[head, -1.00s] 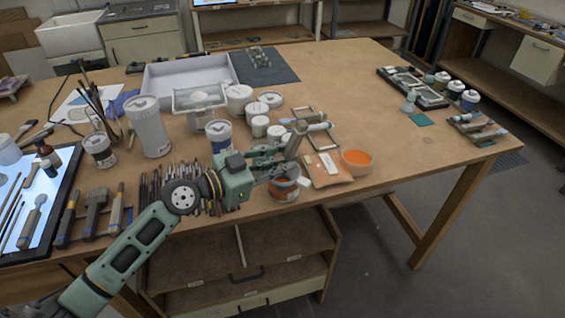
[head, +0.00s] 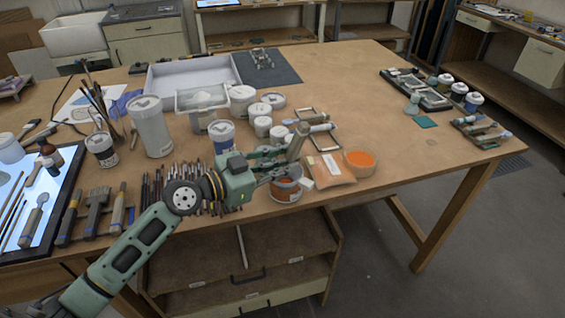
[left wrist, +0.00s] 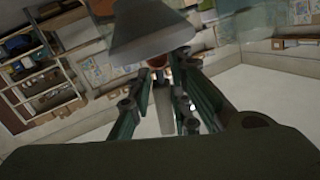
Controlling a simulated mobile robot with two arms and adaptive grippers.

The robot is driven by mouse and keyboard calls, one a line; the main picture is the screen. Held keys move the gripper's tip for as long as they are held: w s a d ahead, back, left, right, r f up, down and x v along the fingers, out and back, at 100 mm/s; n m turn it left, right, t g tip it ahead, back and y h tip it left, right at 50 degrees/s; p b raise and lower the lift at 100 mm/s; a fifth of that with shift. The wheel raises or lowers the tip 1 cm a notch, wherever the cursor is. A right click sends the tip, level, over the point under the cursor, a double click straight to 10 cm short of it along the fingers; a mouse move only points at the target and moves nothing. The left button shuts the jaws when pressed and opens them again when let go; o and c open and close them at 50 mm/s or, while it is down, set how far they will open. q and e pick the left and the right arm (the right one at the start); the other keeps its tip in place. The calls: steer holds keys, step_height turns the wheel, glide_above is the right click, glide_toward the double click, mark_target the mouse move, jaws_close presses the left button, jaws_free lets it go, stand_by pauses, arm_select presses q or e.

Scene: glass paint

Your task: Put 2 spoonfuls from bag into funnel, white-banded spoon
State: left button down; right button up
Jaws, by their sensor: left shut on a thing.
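My left gripper (head: 280,163) is shut on the handle of a tool, taken to be the spoon, above the front edge of the table. The spoon (left wrist: 150,30) shows in the left wrist view as a wide grey head above a narrow handle between the fingers. No white band can be made out. A flat orange-tan bag (head: 334,171) with a white label lies to the right of the gripper. A round orange opening or bowl (head: 360,162) adjoins it. A small pale green upright thing (head: 412,104), perhaps the funnel, stands far right. My right gripper is not in view.
Several white jars (head: 242,100) and a clear container (head: 203,97) stand behind. Dark sticks (head: 160,185) lie left. Jars and a rack (head: 415,88) stand far right. The table's middle right is clear.

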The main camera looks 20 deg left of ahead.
mark_target(289, 153)
arm_select(q)
steer(key=shift+d+r+p, duration=0.25)
steer(key=shift+r+p, duration=0.45)
steer(key=shift+r, duration=0.05)
steer(key=shift+d+r+p, duration=0.2)
steer(key=shift+r+p, duration=0.45)
steer(key=shift+r, duration=0.1)
steer(key=shift+r+p, duration=1.4)
steer(key=shift+r, duration=0.75)
